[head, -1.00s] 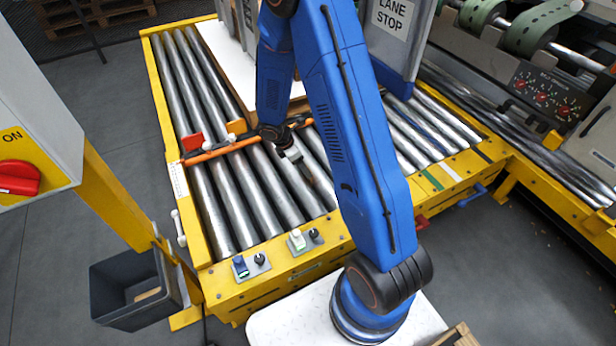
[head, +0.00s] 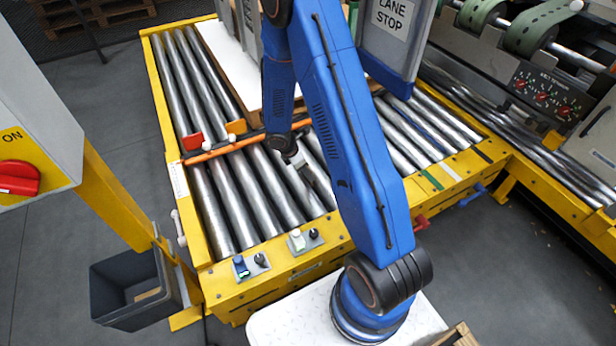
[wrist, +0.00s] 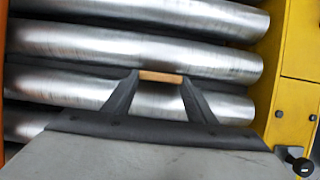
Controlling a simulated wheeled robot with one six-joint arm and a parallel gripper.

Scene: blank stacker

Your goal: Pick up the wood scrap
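The wood scrap (wrist: 160,77) is a small tan strip in the wrist view. It spans the space between the two dark fingertips of my gripper (wrist: 159,80), touching both. My gripper is shut on it, with silver rollers behind and below. In the head view my gripper (head: 297,161) is over the near part of the roller conveyor, just in front of the orange bar. The wood scrap cannot be made out there. How high it is above the rollers is hard to tell.
The roller conveyor (head: 232,200) has a yellow frame with knobs and buttons along its front. An orange bar (head: 222,150) crosses it. A white-topped stack (head: 228,62) and a grey LANE STOP panel (head: 392,40) stand behind. A dark bin (head: 125,300) holding a light piece is at lower left.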

